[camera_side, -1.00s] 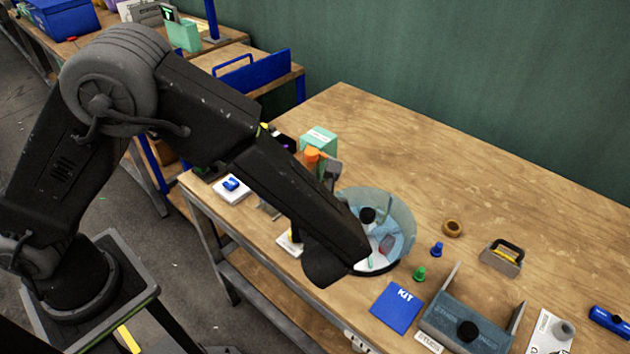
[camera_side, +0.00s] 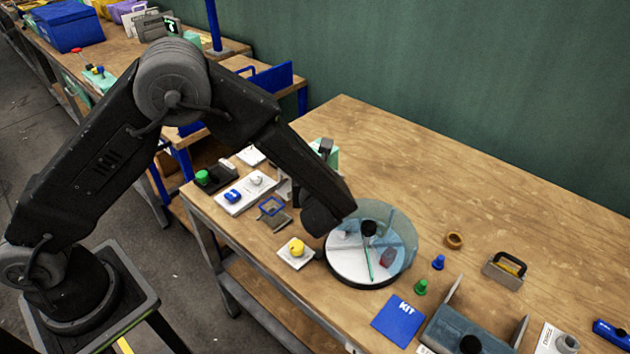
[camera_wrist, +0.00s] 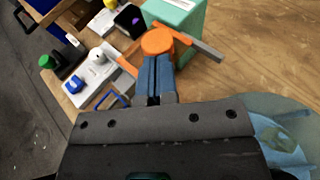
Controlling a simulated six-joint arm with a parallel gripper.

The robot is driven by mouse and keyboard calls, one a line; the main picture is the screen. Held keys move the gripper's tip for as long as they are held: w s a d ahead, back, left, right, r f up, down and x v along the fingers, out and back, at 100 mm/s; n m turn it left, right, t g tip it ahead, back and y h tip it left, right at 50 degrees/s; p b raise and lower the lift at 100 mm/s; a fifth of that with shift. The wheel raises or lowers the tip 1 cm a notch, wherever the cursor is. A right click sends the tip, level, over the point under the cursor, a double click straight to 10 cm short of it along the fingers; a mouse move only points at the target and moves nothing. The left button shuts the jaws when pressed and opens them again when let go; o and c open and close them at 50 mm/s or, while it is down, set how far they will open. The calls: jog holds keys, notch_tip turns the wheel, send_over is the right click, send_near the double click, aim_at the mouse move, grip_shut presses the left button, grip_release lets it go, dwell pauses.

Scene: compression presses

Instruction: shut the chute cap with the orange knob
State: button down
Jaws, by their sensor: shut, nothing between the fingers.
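The orange knob (camera_wrist: 157,41) shows in the wrist view, in front of a mint-green box (camera_wrist: 180,12). A grey bar (camera_wrist: 205,49) runs out to the knob's right, and a thin orange bar (camera_wrist: 127,66) lies to its left. My gripper (camera_wrist: 155,62) is shut and empty, with its blue-grey fingertips at the knob's near edge; I cannot tell whether they touch. In the side view my arm hides the knob and my fingertips; a corner of the mint-green box (camera_side: 334,158) shows behind it. How far the cap is open is not clear.
A round clear-walled drum (camera_side: 345,263) with a black knob stands close to the right of my wrist. A yellow button (camera_side: 297,247) on a white plate and a blue frame (camera_side: 272,206) lie near the left edge. The back right of the table is clear.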

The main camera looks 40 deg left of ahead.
jog(key=shift+a, duration=0.1)
jog(key=shift+a, duration=1.8)
jog(key=shift+s, duration=0.1)
